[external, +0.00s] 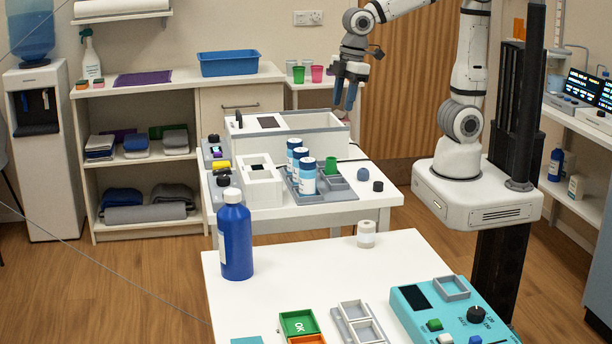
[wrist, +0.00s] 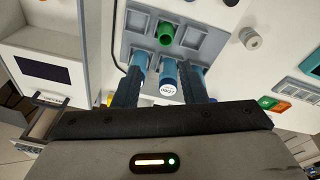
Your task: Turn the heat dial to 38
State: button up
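No dial in view has a heat label or number that I can read. A black round knob (external: 475,314) sits on the turquoise device (external: 412,318) at the front right. Another dark knob (external: 214,138) is on a small grey unit at the left of the back table, and a further dark knob (external: 223,180) is just below it. My gripper (external: 344,103) hangs empty, fingers down, above the right end of the white box on the back table. In the wrist view its blue fingers (wrist: 166,88) are apart, with bottles seen beyond and between them.
A grey tray (external: 318,196) holds blue-and-white bottles (external: 307,174) and a green cup (external: 331,166). The white box (external: 323,143) stands behind it. A tall blue bottle (external: 236,240) stands on the front table, whose middle is clear.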

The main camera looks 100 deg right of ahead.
jog(key=w+a+r+n+p, duration=0.15)
jog(key=w+n, duration=0.25)
jog(key=w, duration=0.8)
jog(key=n+g+p, duration=0.2)
jog(key=n+p, duration=0.2)
jog(key=n, duration=0.6)
send_over(223, 177)
notch_tip(223, 177, down, 9)
jog(key=shift+s+f, duration=0.1)
jog(key=shift+f, duration=0.05)
jog(key=shift+f+p, duration=0.3)
jog(key=shift+f, duration=0.25)
notch_tip(223, 177, down, 7)
jog(key=shift+f+p, duration=0.1)
jog(key=shift+p, duration=0.6)
jog(key=c, duration=0.7)
